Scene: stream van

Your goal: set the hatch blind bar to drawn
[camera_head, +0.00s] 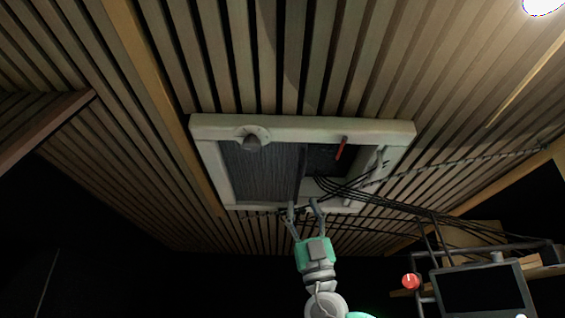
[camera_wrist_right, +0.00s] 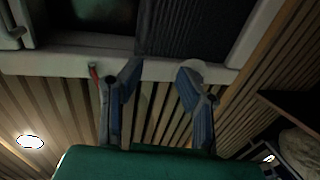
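The hatch is a pale frame (camera_head: 300,128) in the slatted ceiling. A dark ribbed blind (camera_head: 260,175) covers its left part, and the right part is uncovered. The blind bar (camera_head: 301,170) is a thin dark strip along the blind's right edge. In the right wrist view the bar (camera_wrist_right: 149,28) runs down to the frame near the left finger, with the blind (camera_wrist_right: 195,28) to its right. My right gripper (camera_head: 304,206) is at the frame's lower edge, near the bar's end. In the wrist view its fingers (camera_wrist_right: 157,75) are apart with nothing between them. Contact with the bar cannot be told.
A red lever (camera_head: 341,148) and a round fitting (camera_head: 252,138) sit on the hatch frame. Black cables (camera_head: 390,202) run from the opening to the right. A monitor (camera_head: 483,290) and a red knob (camera_head: 411,281) stand at lower right.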

